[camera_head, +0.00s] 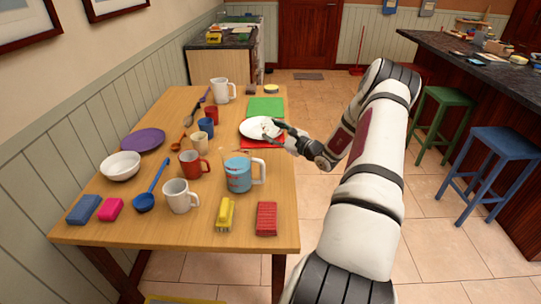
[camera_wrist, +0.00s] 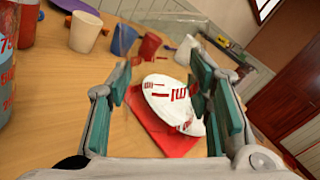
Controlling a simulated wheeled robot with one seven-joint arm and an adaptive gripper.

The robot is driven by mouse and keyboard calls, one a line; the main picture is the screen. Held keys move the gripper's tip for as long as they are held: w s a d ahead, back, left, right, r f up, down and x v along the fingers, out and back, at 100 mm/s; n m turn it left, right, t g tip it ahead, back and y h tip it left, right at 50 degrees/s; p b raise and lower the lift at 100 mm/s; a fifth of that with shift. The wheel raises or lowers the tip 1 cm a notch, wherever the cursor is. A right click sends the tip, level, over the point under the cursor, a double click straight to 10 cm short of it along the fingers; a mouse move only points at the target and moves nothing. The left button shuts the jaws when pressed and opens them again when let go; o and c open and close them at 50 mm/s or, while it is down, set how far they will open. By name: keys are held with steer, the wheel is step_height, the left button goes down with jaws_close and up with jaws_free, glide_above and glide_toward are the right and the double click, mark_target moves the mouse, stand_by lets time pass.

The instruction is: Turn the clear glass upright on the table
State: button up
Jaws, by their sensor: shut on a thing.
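My gripper (camera_head: 271,131) is over the white plate (camera_head: 254,123) on the table's right side, its fingers pointing left. In the wrist view its two green-padded fingers (camera_wrist: 168,92) stand wide apart. The clear glass (camera_wrist: 172,100) is between them, showing only as broken red and white patterns over the plate. Its outline is too faint to tell its rim from its base, or its exact tilt. In the head view it is hard to make out against the plate.
A blue measuring jug (camera_head: 238,175) stands close in front of the plate. A red mat (camera_head: 262,143) lies under the plate and a green mat (camera_head: 266,107) lies behind. Several mugs and cups stand to the left on the wooden table (camera_head: 160,225). The front middle has some free room.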

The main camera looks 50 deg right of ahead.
steer(key=shift+r, duration=0.1)
steer(key=n+b, duration=0.3)
steer(key=n, duration=0.2)
steer(key=shift+f, duration=0.2)
steer(key=shift+r+n+b, duration=0.2)
steer(key=shift+n+b, duration=0.1)
steer(key=shift+n, duration=0.2)
steer(key=n+b, duration=0.1)
steer(key=b, duration=0.1)
steer(key=n+b, duration=0.1)
steer(key=n, duration=0.1)
steer(key=shift+w+f+b, duration=0.1)
steer(key=shift+f+b, duration=0.15)
steer(key=shift+b, duration=0.15)
steer(key=n+b, duration=0.2)
steer(key=shift+b, duration=0.4)
steer(key=shift+r+n, duration=0.2)
steer(key=shift+n, duration=0.3)
